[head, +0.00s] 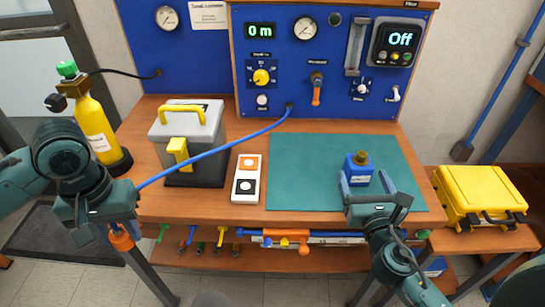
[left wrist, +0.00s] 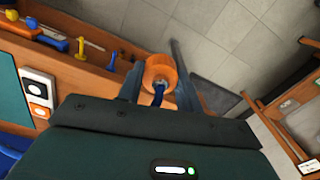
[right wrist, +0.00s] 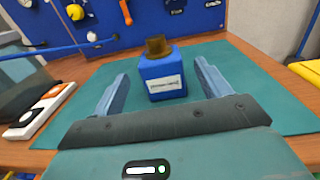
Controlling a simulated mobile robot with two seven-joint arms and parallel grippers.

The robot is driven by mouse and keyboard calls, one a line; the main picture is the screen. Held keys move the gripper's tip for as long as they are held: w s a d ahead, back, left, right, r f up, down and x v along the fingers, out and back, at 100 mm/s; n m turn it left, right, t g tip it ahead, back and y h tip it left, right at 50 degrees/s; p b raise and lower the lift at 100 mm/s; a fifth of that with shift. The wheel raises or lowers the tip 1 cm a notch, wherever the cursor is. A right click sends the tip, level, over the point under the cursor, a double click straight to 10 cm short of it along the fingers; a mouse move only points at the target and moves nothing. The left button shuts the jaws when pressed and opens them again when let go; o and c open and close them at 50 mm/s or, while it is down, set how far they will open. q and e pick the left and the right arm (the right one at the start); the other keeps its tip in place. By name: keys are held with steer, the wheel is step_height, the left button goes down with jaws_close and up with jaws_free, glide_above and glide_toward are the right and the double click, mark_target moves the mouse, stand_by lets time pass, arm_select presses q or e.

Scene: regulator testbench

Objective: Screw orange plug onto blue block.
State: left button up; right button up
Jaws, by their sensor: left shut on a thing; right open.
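The blue block (head: 357,172) stands upright on the green mat with a brass fitting (head: 361,157) on top. It also shows in the right wrist view (right wrist: 163,80), with a white label facing my gripper. My right gripper (head: 370,190) is open, its fingers on either side of the block's near side and apart from it in the right wrist view. My left gripper (left wrist: 158,85) is shut on the orange plug (left wrist: 160,70), held in front of the table's left front edge. The orange plug (head: 122,238) hangs below the gripper in the head view. A blue hose (head: 215,147) runs from the panel to the left gripper.
A green mat (head: 300,185) covers the table's right part. A white two-button box (head: 246,178), a grey case with yellow handle (head: 187,130) and a yellow gas cylinder (head: 95,125) stand left. A yellow toolbox (head: 480,190) is at right. Tools hang on a rack below the table front.

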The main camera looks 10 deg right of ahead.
mark_target(363, 172)
steer(key=shift+w, duration=0.1)
arm_select(q)
steer(key=shift+r+p, duration=0.3)
arm_select(e)
steer(key=w, duration=0.2)
steer(key=w+d, duration=0.1)
steer(key=w, duration=0.2)
steer(key=shift+r, duration=0.1)
steer(key=c, duration=1.3)
steer(key=shift+o, duration=0.2)
steer(key=shift+r, duration=0.1)
